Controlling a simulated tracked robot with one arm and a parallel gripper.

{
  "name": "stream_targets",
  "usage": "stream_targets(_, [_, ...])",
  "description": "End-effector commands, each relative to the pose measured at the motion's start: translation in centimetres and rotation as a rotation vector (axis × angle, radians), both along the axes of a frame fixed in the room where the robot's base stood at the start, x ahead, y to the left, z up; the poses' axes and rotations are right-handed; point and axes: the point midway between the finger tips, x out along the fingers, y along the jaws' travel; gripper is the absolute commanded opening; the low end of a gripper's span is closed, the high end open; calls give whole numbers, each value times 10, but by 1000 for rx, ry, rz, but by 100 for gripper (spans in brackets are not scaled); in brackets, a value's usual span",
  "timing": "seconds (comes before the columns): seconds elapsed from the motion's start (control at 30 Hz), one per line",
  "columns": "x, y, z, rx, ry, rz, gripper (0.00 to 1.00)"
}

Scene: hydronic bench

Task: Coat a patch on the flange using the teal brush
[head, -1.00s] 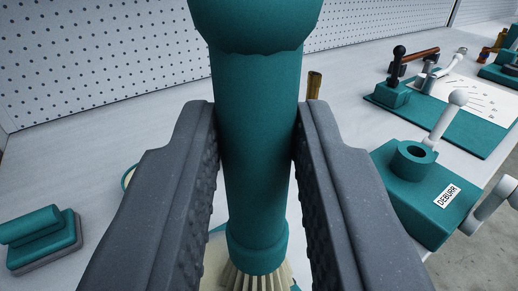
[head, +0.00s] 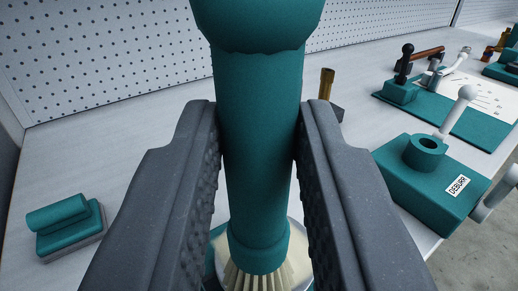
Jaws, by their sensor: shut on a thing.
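The teal brush (head: 258,130) stands upright in the middle of the head view, its rounded knob at the top and pale bristles (head: 258,282) at the bottom. My gripper (head: 258,180) is shut on its handle, one dark ribbed finger on each side. A round pale piece with a teal edge (head: 293,240) shows partly below and behind the brush; it may be the flange, but the brush and fingers hide most of it. I cannot tell whether the bristles touch it.
A teal block labelled DEBURR (head: 425,190) with a socket and pale lever stands at right. Behind it is a teal board with a white dial sheet (head: 480,95). A brass post (head: 326,83) stands behind my right finger. A teal-handled pad (head: 68,228) lies at left. A pegboard (head: 120,70) closes the back.

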Motion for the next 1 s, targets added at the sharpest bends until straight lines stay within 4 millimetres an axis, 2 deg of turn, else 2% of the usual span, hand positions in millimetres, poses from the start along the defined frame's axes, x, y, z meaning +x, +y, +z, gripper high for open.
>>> stream_targets(0.17, [-4, 8, -2, -1, 0, 1, 0])
stream_targets(0.53, [-5, 8, -1, 0, 2, 0, 0])
stream_targets(1.0, [7, -11, 1, 1, 1, 1, 0])
